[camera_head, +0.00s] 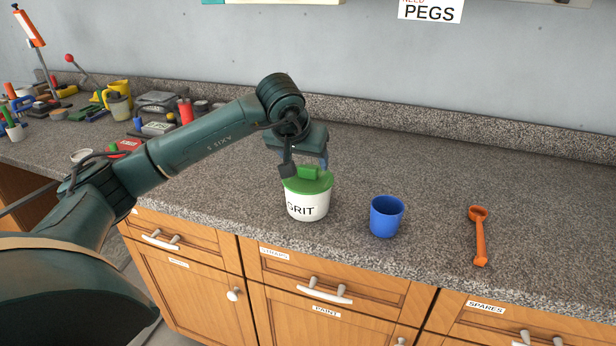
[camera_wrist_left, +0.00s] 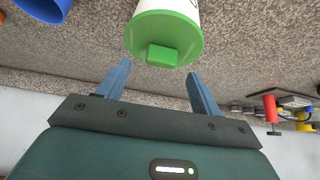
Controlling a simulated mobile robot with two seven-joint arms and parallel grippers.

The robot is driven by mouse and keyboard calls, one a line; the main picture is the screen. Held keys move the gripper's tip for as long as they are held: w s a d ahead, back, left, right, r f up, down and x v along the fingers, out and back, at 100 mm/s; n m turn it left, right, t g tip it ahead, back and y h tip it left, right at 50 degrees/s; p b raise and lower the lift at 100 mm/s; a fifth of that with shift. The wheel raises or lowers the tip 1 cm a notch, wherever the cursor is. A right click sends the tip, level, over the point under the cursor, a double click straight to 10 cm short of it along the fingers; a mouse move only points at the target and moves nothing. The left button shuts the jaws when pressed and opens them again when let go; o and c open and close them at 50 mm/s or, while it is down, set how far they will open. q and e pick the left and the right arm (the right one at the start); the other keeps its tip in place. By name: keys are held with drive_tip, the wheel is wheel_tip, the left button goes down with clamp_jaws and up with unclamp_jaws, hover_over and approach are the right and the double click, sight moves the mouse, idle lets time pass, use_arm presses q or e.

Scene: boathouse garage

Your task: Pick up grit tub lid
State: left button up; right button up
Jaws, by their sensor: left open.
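The grit tub (camera_head: 308,205) is a white tub marked GRIT, standing upright on the grey speckled counter near its front edge. Its green lid (camera_head: 307,184) with a raised block handle (camera_head: 309,173) is on top of it. In the left wrist view the green lid (camera_wrist_left: 178,30) and its handle (camera_wrist_left: 162,55) face the camera, just beyond the fingertips. My left gripper (camera_head: 306,166) is open above the lid, partly hiding its left rim. In the left wrist view its blue fingers (camera_wrist_left: 160,72) are spread with nothing between them. My right gripper is not in view.
The counter behind the cup is clear.

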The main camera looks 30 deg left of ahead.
sight(308, 167)
use_arm(q)
drive_tip(key=x, duration=0.3)
drive_tip(key=shift+w+a+f, duration=0.1)
drive_tip(key=shift+a+f, duration=0.05)
drive_tip(key=shift+c, duration=0.2)
drive_tip(key=c, duration=1)
